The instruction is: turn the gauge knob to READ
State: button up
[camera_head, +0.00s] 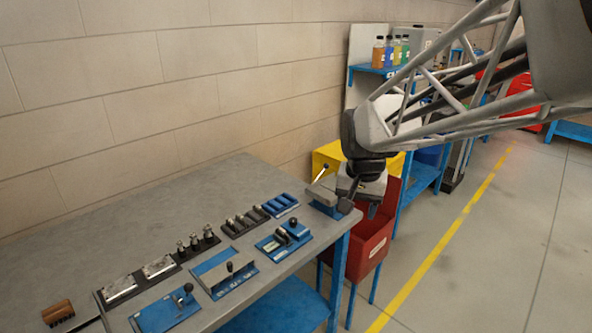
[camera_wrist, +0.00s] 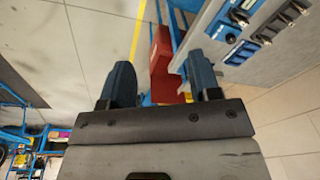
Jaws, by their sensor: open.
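Three blue control fixtures sit on the grey bench (camera_head: 60,235). The front one (camera_head: 160,315) has a dark knob (camera_head: 187,288). The middle one (camera_head: 236,284) has a black-tipped lever standing in a plate. The far one (camera_head: 270,246) has dark knobs and a blue block. I cannot tell which carries the gauge knob, and no READ mark is legible. My gripper (camera_head: 360,208) is open and empty, near the bench's far right corner, apart from these fixtures. In the wrist view its two blue fingers (camera_wrist: 160,82) are spread, and the bench fixtures (camera_wrist: 240,18) lie at upper right.
A red bin (camera_head: 370,250) stands beyond the bench end, close to my gripper. A yellow box (camera_head: 330,155) is behind it. Metal parts (camera_head: 195,243) and blue and dark racks line the bench. A brown brush (camera_head: 58,312) lies front left. The back left bench surface is clear.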

jog(key=w+a+f+m, duration=0.1)
jog(key=w+a+f, duration=0.2)
jog(key=w, duration=0.4)
jog(key=w+a+f+m, duration=0.1)
jog(key=w+a+f, duration=0.2)
jog(key=w, duration=0.4)
jog(key=m+g, duration=0.1)
jog(key=m, duration=0.1)
send_over(293, 220)
notch_tip(293, 220, down, 10)
jog(key=shift+f, duration=0.1)
jog(key=shift+f, duration=3.8)
jog(key=c, duration=0.9)
